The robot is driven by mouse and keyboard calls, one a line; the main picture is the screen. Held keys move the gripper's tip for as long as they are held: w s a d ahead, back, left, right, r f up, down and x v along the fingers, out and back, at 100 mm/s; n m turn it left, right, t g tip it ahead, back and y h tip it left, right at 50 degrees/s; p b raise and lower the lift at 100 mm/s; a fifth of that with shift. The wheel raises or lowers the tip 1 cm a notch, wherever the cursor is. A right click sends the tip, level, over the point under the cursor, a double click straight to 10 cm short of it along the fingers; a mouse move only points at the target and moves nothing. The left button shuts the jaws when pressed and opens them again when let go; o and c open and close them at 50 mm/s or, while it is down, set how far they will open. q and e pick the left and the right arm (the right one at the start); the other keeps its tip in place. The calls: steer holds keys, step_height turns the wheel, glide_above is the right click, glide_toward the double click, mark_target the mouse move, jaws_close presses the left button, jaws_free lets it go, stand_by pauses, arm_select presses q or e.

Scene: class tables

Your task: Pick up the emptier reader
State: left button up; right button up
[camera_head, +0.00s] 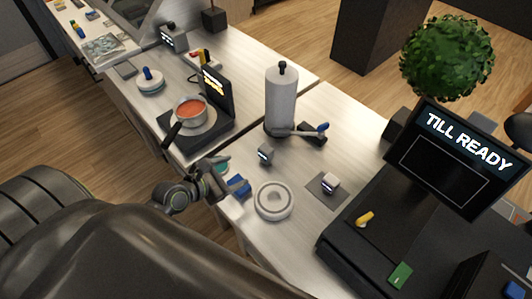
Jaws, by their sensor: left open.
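A small grey reader (265,154) with a lit face stands on the pale table behind the round white dish. A second small pale reader (329,184), also with a lit face, sits on a dark square mat (318,194) further right. The marks on both faces are too small to compare. My left gripper (226,184) is open at the table's left edge, left of both readers and apart from them. Blue and teal pieces show beside it, and its fingertips are hard to make out. My right gripper is out of view.
A round white dish (273,200) stands just right of my left gripper. A till (442,165) blocks the right. A pan of red soup (190,111) sits on the left table.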

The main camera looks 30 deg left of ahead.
mark_target(265, 149)
arm_select(q)
steer(key=n, duration=0.1)
steer(key=w+r+n, duration=0.1)
steer(key=shift+a+n+t, duration=0.3)
steer(key=shift+a+t, duration=0.05)
steer(key=shift+t, duration=0.05)
steer(key=shift+w+a+r+n, duration=0.1)
steer(key=shift+w+n, duration=0.05)
steer(key=shift+n, duration=0.15)
steer(key=shift+w, duration=0.35)
steer(key=x, duration=1.1)
steer(key=shift+w, duration=0.1)
steer(key=shift+x, duration=2.85)
steer(key=shift+s, duration=0.2)
